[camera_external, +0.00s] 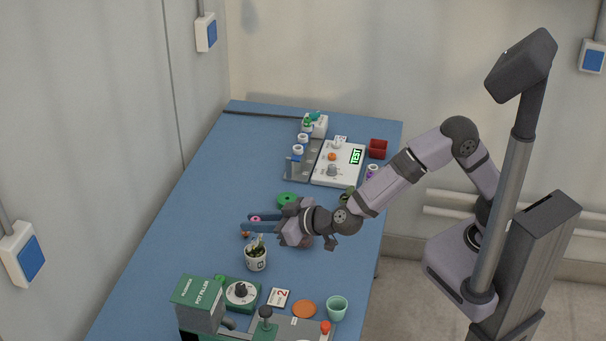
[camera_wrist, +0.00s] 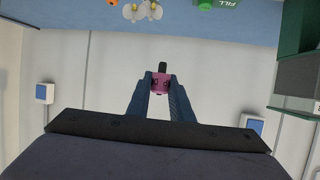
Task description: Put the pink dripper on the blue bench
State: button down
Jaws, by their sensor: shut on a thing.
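The pink dripper (camera_external: 255,219) is held between the fingertips of my gripper (camera_external: 250,224), which points left over the blue bench (camera_external: 190,225). In the wrist view the dripper (camera_wrist: 160,86) sits between the two blue fingers of my gripper (camera_wrist: 160,78), with a dark tip sticking out beyond them. The gripper is shut on it. The dripper appears raised above the bench, but its exact height is hard to tell. The bench top also shows along the upper edge of the wrist view (camera_wrist: 90,15).
The green pot filler (camera_external: 202,300) fills the near end, beside a mint cup (camera_external: 337,308). The bench's left side is clear.

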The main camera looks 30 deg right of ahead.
jog(key=s+d+f, duration=0.3)
jog(key=m+h, duration=0.1)
send_over(299, 273)
jog(key=shift+t, duration=0.3)
notch_tip(299, 273, down, 4)
jog(key=shift+f, duration=0.2)
jog(key=shift+h, duration=0.3)
jog(key=shift+f, duration=5)
jog(key=shift+f+b, duration=0.1)
jog(key=shift+b, duration=0.2)
